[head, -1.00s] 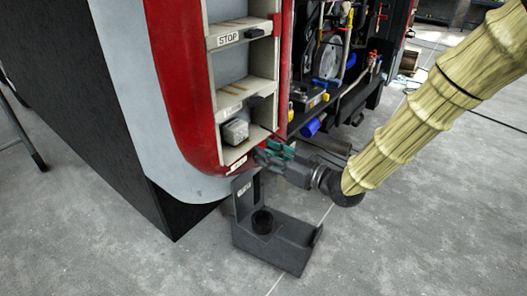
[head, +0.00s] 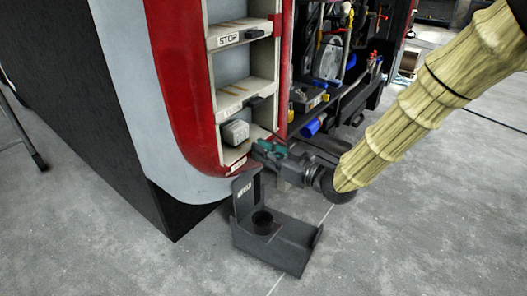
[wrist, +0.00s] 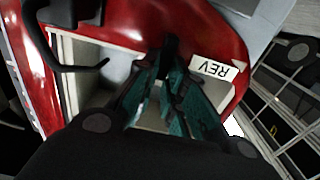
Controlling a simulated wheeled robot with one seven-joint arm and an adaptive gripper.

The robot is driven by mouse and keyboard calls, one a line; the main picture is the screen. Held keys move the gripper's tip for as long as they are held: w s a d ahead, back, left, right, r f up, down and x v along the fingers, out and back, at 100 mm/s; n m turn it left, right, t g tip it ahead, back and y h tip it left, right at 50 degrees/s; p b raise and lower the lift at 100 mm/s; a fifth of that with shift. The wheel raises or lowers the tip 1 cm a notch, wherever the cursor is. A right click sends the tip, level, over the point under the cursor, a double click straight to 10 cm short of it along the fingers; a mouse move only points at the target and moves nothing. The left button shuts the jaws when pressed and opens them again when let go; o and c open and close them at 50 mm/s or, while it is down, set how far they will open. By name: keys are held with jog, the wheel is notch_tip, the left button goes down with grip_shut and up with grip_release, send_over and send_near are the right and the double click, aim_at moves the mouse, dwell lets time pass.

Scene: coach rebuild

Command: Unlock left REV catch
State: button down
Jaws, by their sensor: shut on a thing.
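The white REV label (wrist: 216,68) sits on the red panel edge in the wrist view, upside down there. It is small at the bottom of the shelved opening in the head view (head: 237,165). The left REV catch (wrist: 170,46) shows as a small dark piece left of the label, between my fingertips. My gripper (wrist: 168,72), with green finger pads, is shut on it. In the head view my gripper (head: 262,150) reaches in from the right at the lower right corner of the opening. The catch is hidden by my fingers there.
A dark handle (wrist: 72,55) curves close by at the left of the wrist view. A grey bracket (head: 280,243) with a round cup stands on the floor below my gripper. Pipes and blue parts fill the bay behind. Floor at the right front is clear.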

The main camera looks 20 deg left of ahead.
jog(key=shift+m+p, duration=0.3)
jog(key=m+p, duration=0.3)
jog(key=m, duration=0.2)
jog(key=w+f+m+p, duration=0.1)
jog(key=m+p, duration=0.2)
jog(key=m, duration=0.3)
jog(key=w+f+m+p, duration=0.1)
jog(key=m+p, duration=0.1)
jog(key=m, duration=0.4)
jog(key=shift+d+p, duration=0.4)
jog(key=shift+f+m, duration=0.1)
jog(key=shift+m, duration=0.2)
jog(key=c, duration=1.5)
grip_release()
jog(key=shift+s, duration=0.1)
